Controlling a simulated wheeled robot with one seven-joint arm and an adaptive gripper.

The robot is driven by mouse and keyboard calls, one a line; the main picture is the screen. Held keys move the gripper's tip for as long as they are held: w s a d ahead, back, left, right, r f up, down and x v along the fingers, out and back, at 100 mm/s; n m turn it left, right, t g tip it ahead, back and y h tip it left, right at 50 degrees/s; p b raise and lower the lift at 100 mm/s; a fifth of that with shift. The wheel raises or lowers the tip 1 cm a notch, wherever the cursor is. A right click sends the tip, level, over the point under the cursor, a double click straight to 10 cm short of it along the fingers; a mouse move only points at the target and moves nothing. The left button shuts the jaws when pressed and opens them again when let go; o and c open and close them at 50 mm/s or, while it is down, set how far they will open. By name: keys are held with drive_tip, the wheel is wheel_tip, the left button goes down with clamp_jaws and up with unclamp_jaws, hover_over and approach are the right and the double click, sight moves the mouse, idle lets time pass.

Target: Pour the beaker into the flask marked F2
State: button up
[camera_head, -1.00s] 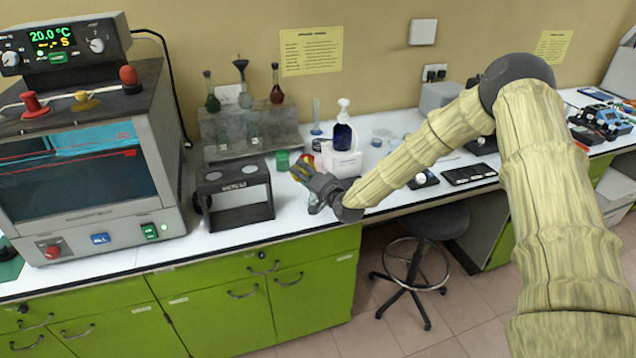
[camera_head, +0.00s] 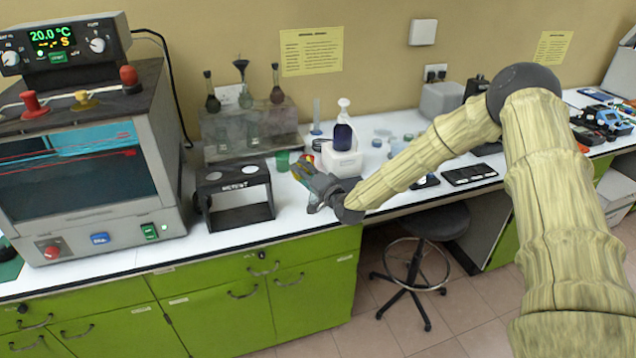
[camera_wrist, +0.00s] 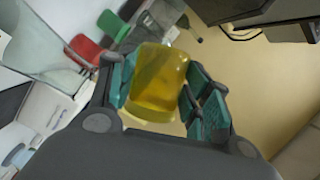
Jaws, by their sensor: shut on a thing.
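My gripper (camera_head: 310,182) is over the bench, in front of the white tub and right of the small dark stand. In the wrist view my gripper (camera_wrist: 160,88) is shut on the beaker (camera_wrist: 158,78), which is clear and holds yellow liquid. The beaker is small in the head view, so its tilt cannot be told. Three narrow-necked flasks stand on a grey rack at the back: a left flask (camera_head: 212,98), a middle flask (camera_head: 244,86) with a funnel-like top, and a right flask (camera_head: 276,88). No F2 mark is readable on them.
A dark open stand (camera_head: 236,196) sits left of my gripper, with a green cup (camera_head: 283,161) behind it. The grey rack (camera_head: 222,130) is at the wall. A large oven-like machine (camera_head: 85,180) fills the left. A white tub (camera_head: 342,160) and blue bottle (camera_head: 342,135) stand behind my gripper.

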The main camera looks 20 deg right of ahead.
drive_tip(key=shift+r+m, duration=0.15)
drive_tip(key=shift+m, duration=0.15)
drive_tip(key=shift+a, duration=0.25)
drive_tip(key=shift+s+a+b, duration=0.1)
drive_tip(key=shift+a+b, duration=0.05)
drive_tip(key=shift+b, duration=0.2)
idle(0.3)
drive_tip(key=shift+d+r+m+t+y+b, duration=0.15)
drive_tip(key=shift+r+m+t+b, duration=0.15)
drive_tip(key=shift+m+b, duration=0.8)
drive_tip(key=shift+d+r+m+t+y+b, duration=0.15)
drive_tip(key=shift+m+t+b, duration=0.25)
drive_tip(key=shift+b, duration=1.25)
drive_tip(key=shift+a+m+t+b, duration=0.1)
drive_tip(key=shift+m+t+b, duration=0.3)
drive_tip(key=shift+b, duration=0.75)
